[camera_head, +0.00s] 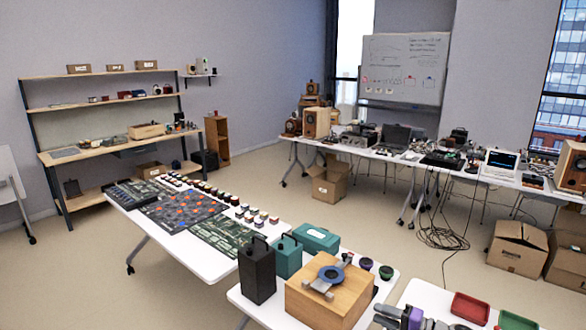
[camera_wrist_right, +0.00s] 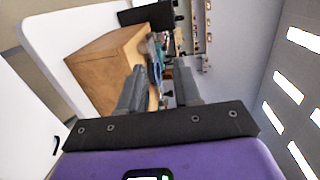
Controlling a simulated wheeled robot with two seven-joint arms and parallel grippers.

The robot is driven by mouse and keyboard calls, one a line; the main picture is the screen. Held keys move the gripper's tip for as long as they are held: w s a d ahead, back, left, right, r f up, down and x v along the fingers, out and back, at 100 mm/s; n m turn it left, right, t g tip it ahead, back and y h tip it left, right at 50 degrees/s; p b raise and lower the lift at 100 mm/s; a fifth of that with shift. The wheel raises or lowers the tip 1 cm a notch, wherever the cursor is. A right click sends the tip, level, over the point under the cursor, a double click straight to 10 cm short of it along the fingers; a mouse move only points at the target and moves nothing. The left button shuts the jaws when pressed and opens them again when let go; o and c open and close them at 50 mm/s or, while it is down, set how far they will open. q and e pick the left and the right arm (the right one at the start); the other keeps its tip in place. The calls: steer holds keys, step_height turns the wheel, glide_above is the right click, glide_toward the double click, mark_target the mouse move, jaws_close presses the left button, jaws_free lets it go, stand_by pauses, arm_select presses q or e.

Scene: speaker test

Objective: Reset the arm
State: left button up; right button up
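My right gripper (camera_head: 384,315) is at the bottom edge of the head view, by the corner of the front right table. In the right wrist view my right gripper (camera_wrist_right: 160,84) has its two grey fingers apart, with nothing held between them. Beyond the fingers is a wooden box (camera_wrist_right: 97,72), with a blue ring part (camera_wrist_right: 154,62) seen through the gap. In the head view the wooden box (camera_head: 334,304) stands left of my right gripper and carries a blue ring with grey fittings (camera_head: 331,274). My left gripper is not in view.
A black case (camera_head: 257,272) and teal boxes (camera_head: 317,238) stand by the wooden box. Red (camera_head: 470,308) and green (camera_head: 516,321) trays lie right of my gripper. A long table (camera_head: 150,220) holds circuit boards. Open floor (camera_head: 370,240) lies behind.

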steer(key=s+a+f+n+g+h+b, duration=0.1)
steer(key=s+a+f+g+h, duration=0.1)
steer(key=s+a+f, duration=0.45)
steer(key=s+a+f+g+h+b, duration=0.1)
steer(key=s+a+f+g, duration=0.2)
steer(key=a+f, duration=0.5)
steer(key=s+a+f+n+g+h+b, duration=0.1)
steer(key=s+a+f+g+h, duration=0.1)
steer(key=s+a+f, duration=0.5)
arm_select(q)
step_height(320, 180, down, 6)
steer(key=b, duration=0.3)
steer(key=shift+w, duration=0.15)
arm_select(e)
steer(key=s+d+f+n+h, duration=0.1)
steer(key=s+f, duration=0.3)
steer(key=s, duration=0.3)
steer(key=s+d+f+g+h, duration=0.1)
steer(key=s+d+f+h, duration=0.1)
steer(key=s+f, duration=0.2)
steer(key=s+d+f+n+g+h, duration=0.1)
steer(key=s+f, duration=0.3)
steer(key=s, duration=0.6)
steer(key=shift+d+n+h, duration=0.3)
steer(key=shift+d, duration=0.3)
steer(key=shift+a, duration=0.1)
